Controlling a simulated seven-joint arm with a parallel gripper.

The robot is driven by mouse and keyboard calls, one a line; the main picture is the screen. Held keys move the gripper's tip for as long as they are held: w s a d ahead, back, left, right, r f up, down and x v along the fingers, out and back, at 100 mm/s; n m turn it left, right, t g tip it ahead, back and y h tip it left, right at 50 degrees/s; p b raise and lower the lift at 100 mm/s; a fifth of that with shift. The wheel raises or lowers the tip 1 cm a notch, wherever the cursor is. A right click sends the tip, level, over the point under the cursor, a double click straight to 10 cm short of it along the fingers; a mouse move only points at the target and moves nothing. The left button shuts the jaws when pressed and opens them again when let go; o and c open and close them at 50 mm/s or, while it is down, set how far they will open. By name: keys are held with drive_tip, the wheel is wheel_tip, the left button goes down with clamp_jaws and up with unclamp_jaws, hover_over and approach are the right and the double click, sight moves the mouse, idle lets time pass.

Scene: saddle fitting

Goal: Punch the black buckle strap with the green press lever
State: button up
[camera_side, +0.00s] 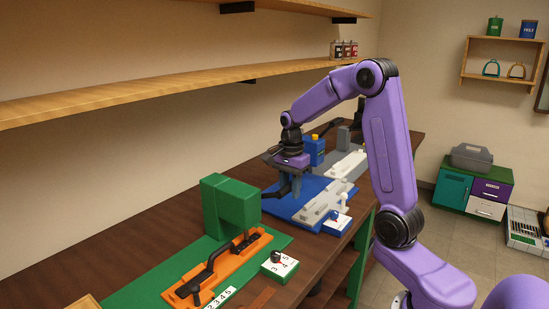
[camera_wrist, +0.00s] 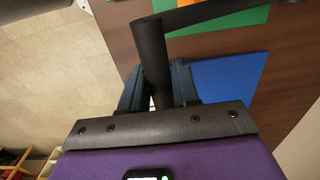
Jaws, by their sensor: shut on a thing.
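The green press block (camera_side: 230,207) stands at the left front of the bench in the side view. An orange base (camera_side: 256,243) extends from it, with a long black lever-like bar (camera_side: 222,257) lying along it. My gripper (camera_side: 284,188) is farther back, over the blue station. In the wrist view my gripper (camera_wrist: 158,88) is shut on a black post (camera_wrist: 153,45) joined to a black bar (camera_wrist: 220,12), which looks like a lever. I cannot make out the black buckle strap for certain.
A blue mat (camera_side: 309,217) carries grey fixtures (camera_side: 325,203). A white dial plate (camera_side: 280,265) sits beside the orange base. A wooden shelf (camera_side: 170,92) runs above the bench. Some brown bench top (camera_side: 130,247) is clear at the wall side.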

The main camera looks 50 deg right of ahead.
drive_tip(key=shift+s+f, duration=0.3)
drive_tip(key=shift+f, duration=0.5)
drive_tip(key=shift+s+f, duration=0.3)
drive_tip(key=shift+f, duration=0.45)
drive_tip(key=shift+s+f, duration=0.3)
drive_tip(key=shift+f, duration=0.6)
drive_tip(key=f, duration=0.4)
drive_tip(key=shift+s, duration=0.25)
